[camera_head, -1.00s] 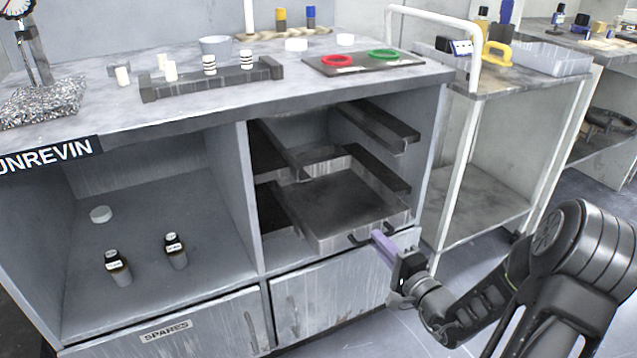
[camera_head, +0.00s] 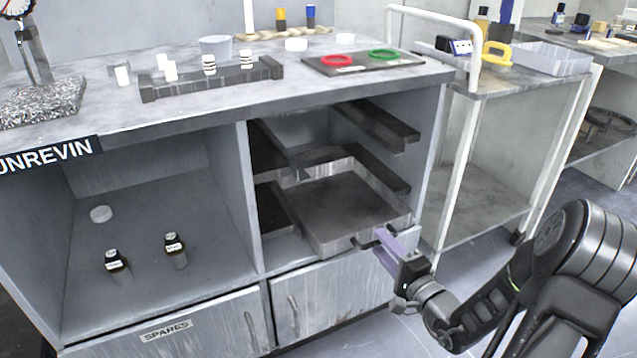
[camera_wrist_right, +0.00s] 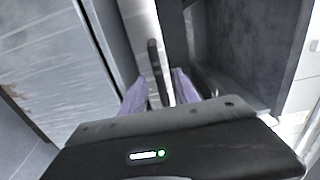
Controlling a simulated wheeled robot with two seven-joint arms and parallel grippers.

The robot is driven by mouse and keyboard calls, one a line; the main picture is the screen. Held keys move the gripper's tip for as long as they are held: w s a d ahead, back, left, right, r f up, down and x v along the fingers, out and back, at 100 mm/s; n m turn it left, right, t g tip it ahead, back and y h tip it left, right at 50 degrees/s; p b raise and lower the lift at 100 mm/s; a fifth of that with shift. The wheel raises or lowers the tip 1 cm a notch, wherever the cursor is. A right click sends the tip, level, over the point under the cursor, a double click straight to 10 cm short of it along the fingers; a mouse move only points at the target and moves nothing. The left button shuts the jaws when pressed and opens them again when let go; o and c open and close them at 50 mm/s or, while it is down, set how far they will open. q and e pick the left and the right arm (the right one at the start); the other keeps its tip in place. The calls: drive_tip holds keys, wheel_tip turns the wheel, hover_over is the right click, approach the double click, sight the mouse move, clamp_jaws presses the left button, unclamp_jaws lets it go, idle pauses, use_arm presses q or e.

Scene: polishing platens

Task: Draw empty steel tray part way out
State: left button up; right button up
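The empty steel tray (camera_head: 345,204) sits in the right bay of the cabinet, its front edge jutting a little out of the opening. A dark bar handle (camera_head: 364,243) is on its front; it also shows in the wrist view (camera_wrist_right: 154,62). My right gripper (camera_head: 384,241) is at the right part of this handle. In the wrist view its purple fingers (camera_wrist_right: 160,90) stand on both sides of the bar, closed around it. The contact faces are partly hidden. My left gripper is not in view.
Dark rails (camera_head: 382,128) line the bay above the tray. A closed door (camera_head: 330,296) lies below it. A white-framed cart (camera_head: 470,170) stands at right. The left bay holds two small bottles (camera_head: 176,251) and a white lid (camera_head: 101,214). Floor in front is open.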

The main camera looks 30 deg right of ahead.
drive_tip(key=shift+f, duration=0.1)
drive_tip(key=s, duration=0.8)
drive_tip(key=shift+w+a, duration=0.1)
idle(0.4)
